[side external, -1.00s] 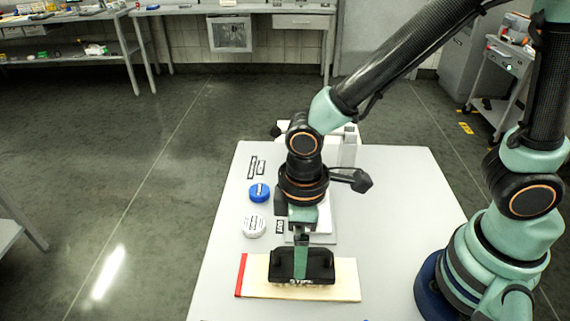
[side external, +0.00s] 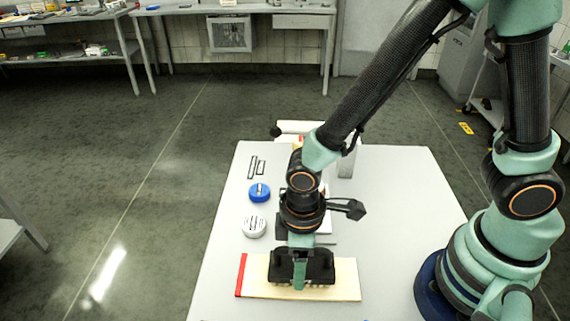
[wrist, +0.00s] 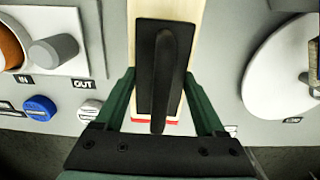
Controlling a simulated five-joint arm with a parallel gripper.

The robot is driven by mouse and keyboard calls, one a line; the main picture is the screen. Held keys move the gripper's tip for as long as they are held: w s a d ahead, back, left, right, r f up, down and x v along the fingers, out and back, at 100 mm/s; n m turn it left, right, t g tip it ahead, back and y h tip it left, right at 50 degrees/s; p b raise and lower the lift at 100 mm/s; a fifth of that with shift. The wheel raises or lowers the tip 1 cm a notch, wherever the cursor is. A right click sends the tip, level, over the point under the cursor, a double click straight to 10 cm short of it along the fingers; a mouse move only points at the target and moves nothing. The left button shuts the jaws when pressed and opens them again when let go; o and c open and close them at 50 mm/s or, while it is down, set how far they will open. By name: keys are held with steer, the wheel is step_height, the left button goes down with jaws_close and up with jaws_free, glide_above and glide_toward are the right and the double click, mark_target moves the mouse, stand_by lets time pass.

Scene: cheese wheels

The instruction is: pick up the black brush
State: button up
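The black brush (side external: 321,266) lies bristles down on a pale wooden board (side external: 347,282) with a red end strip. It also shows in the wrist view (wrist: 165,62), with its dark handle running lengthwise. My gripper (side external: 299,284) is down at the brush, and one green finger crosses in front of its middle. In the wrist view my gripper (wrist: 160,74) has its two green fingers apart, one on each side of the brush. The fingertips are close to its edges; whether they touch cannot be told. The far finger is hidden in the side view.
A blue disc (side external: 259,192) and a white disc (side external: 254,226) stand on the left of the white table (side external: 400,200). Behind my wrist is a pale apparatus with a roller (side external: 300,127). The table's right side is clear.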

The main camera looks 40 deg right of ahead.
steer(key=c, duration=0.8)
steer(key=shift+r, duration=0.1)
step_height(320, 180, up, 20)
